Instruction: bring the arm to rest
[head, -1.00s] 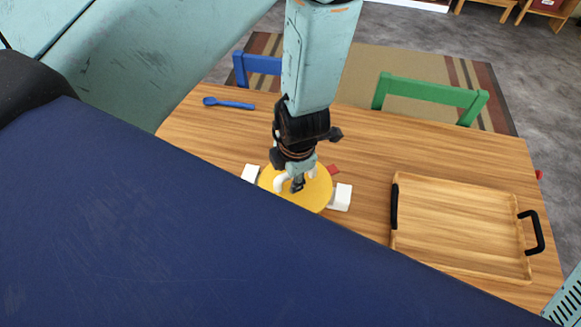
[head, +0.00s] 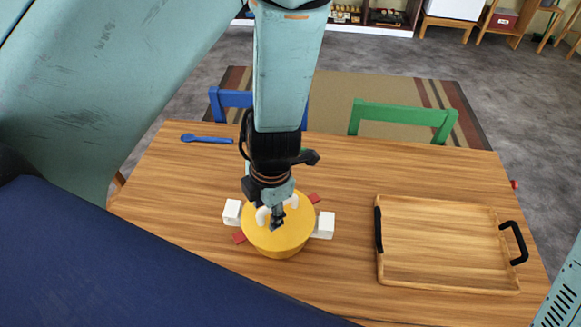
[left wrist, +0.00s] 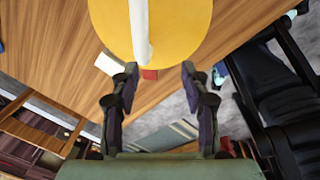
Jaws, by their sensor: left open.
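My left arm comes down over the table, and my left gripper (head: 278,212) is open and empty above a round yellow pot-like thing (head: 282,240). In the left wrist view the two fingertips (left wrist: 159,70) stand apart in front of its yellow top (left wrist: 185,30). A white bar (left wrist: 140,30) runs across that top. In the head view the gripper partly hides the top, so I cannot tell there how far apart they are. White blocks (head: 325,225) stick out at its left and right sides. My right gripper is in neither view.
A wooden tray (head: 450,289) with black handles stands empty on the right of the wooden table (head: 350,170). A blue spoon (head: 207,139) lies at the back left. Blue (head: 229,98) and green (head: 403,115) chairs stand at the far edge. Red pieces (head: 314,198) show beside the pot-like thing.

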